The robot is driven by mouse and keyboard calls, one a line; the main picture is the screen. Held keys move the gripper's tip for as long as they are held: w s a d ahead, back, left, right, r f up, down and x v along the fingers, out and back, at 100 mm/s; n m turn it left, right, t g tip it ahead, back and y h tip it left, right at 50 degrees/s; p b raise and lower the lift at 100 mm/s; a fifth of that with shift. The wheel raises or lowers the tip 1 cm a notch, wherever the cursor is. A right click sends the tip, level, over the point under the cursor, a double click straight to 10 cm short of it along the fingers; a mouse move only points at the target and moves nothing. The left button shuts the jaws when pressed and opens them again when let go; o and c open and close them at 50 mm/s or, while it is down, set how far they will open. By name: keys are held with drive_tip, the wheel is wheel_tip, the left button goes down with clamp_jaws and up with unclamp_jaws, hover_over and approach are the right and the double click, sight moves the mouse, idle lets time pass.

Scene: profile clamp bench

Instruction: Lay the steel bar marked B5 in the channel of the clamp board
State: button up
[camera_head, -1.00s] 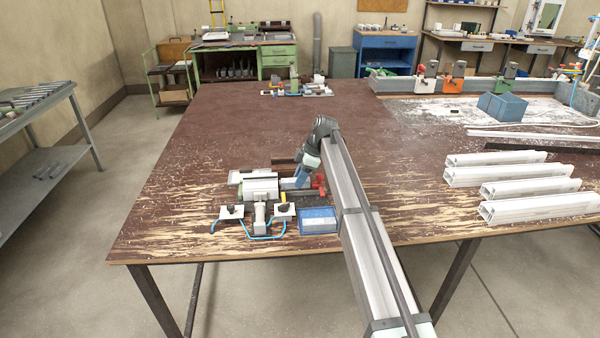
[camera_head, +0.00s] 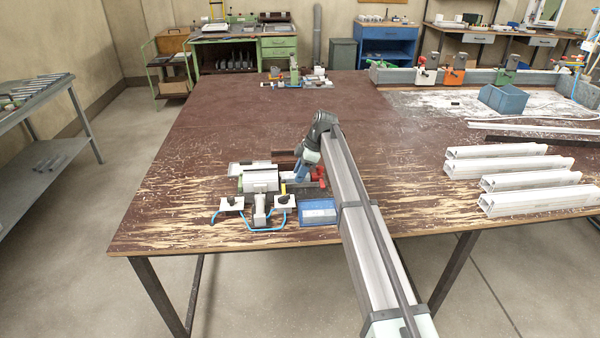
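The clamp board (camera_head: 262,182) seems to be the small fixture group near the table's front edge, with a pale block, a green part and red parts at its right. Its channel cannot be made out. My gripper (camera_head: 298,181) points down at the fixture's right side, below a blue part of my wrist. Its fingertips are too small and covered to show whether they are open or hold anything. Several steel bars (camera_head: 38,88) lie on the grey rack at the left. No B5 marking can be read, so I cannot tell which bar it is.
A blue bin (camera_head: 318,211) stands right of the fixture, with a blue hose (camera_head: 250,230) in front. Several white profiles (camera_head: 510,168) lie at the right. A blue box (camera_head: 502,101) stands farther back. The table's middle and back left are mostly clear.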

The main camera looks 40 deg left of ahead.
drive_tip(key=v, duration=1.3)
drive_tip(key=shift+w+d+r, duration=0.1)
drive_tip(key=shift+r, duration=0.3)
drive_tip(key=shift+w+d, duration=0.1)
